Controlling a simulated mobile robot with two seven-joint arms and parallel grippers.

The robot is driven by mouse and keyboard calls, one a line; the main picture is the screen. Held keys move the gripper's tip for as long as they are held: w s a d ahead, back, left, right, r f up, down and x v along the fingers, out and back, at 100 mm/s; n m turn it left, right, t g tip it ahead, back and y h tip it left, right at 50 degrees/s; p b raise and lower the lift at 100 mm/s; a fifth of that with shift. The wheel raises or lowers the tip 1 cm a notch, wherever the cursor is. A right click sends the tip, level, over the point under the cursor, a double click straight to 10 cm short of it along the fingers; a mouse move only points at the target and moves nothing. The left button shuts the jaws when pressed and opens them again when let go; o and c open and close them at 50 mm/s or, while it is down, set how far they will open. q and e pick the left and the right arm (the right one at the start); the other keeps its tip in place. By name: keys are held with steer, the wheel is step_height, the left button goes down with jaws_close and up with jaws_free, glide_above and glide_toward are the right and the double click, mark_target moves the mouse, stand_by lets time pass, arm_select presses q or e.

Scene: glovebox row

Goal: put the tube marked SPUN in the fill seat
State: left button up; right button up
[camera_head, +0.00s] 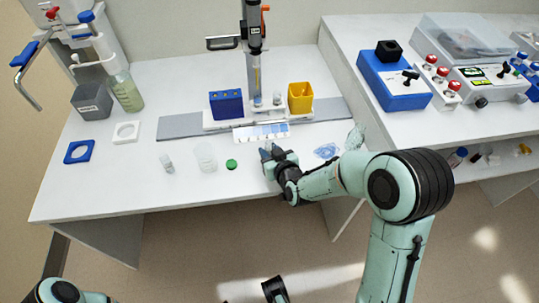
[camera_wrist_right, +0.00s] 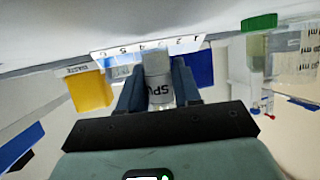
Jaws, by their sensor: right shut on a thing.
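My right gripper (camera_head: 266,154) is over the front part of the left bench. In the head view the tube is mostly hidden by the gripper. Behind it stands a dispenser column (camera_head: 253,50) over a white base (camera_head: 222,124) with small fittings (camera_head: 277,98). I cannot tell which place is the fill seat. My left gripper is not clearly seen.
A blue block (camera_head: 226,104) and a yellow waste bin (camera_head: 300,97) flank the column. A numbered strip (camera_head: 262,132) lies in front. A clear cup (camera_head: 206,157), a green cap (camera_head: 231,164) and a small vial (camera_head: 167,163) stand to the left. The bench's front left is clear.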

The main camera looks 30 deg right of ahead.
steer(key=shift+f, duration=0.6)
steer(key=shift+f, duration=0.15)
steer(key=o, duration=1)
steer(key=shift+o, duration=0.2)
